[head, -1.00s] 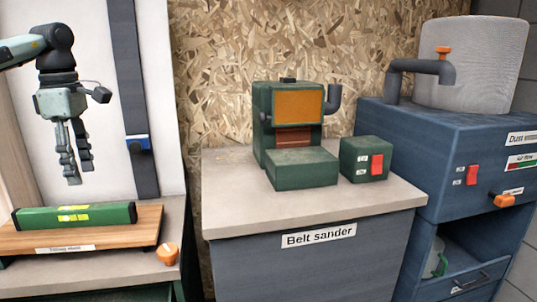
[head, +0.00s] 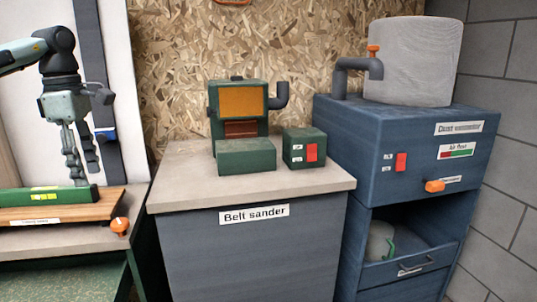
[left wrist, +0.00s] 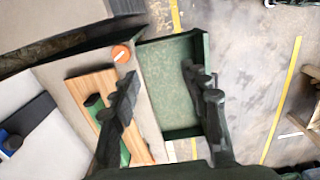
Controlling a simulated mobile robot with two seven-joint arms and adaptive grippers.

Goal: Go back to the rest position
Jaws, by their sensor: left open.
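My left gripper (head: 84,175) hangs fingers down at the left of the head view, open and empty. Its fingertips appear over the right end of a green bar (head: 45,196) with yellow marks. The bar lies on a wooden board (head: 100,208); I cannot tell the exact gap between fingertips and bar. In the left wrist view the two fingers (left wrist: 162,95) stand wide apart, with nothing between them but the view of a green tray (left wrist: 170,85). One finger partly hides the green bar and board there. My right gripper is in neither view.
An orange knob (head: 120,227) stands by the board. To the right are the belt sander (head: 246,155) on its cabinet, a green switch box (head: 303,148) and the blue dust extractor cabinet (head: 400,150). A dark upright post (head: 92,60) stands behind the left gripper.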

